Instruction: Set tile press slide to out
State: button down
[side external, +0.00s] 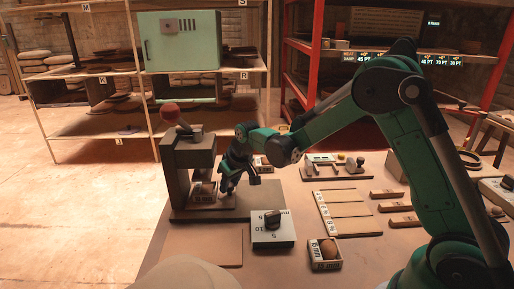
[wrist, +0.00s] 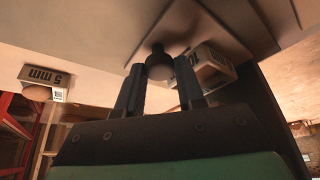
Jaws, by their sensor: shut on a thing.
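The dark tile press (side external: 188,158) stands at the left of the table, with a red-brown ball on its lever at the top. Its slide (side external: 207,212) is a flat plate low at the press base; how far it is drawn out is hard to tell. A small labelled box (side external: 203,191) sits at the press opening; a labelled box (wrist: 208,68) also shows beside the knob in the wrist view. My gripper (side external: 230,188) is low at the right side of the press. In the wrist view my gripper (wrist: 160,80) has its fingers either side of a dark round knob (wrist: 159,64), shut on it.
A white box with a black dial (side external: 272,222) stands just right of the press front. A small box with a brown ball (side external: 325,252) is nearer the front. A rack of pale strips (side external: 348,211) lies to the right. A flat board (side external: 215,248) lies in front.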

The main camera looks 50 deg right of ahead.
jog(key=s+d, duration=0.8)
dwell(0.4)
jog(key=c, duration=0.8)
grip_release()
jog(key=shift+c, duration=0.2)
jog(key=v, duration=0.5)
jog(key=shift+r, duration=0.3)
jog(key=shift+s+a, duration=0.1)
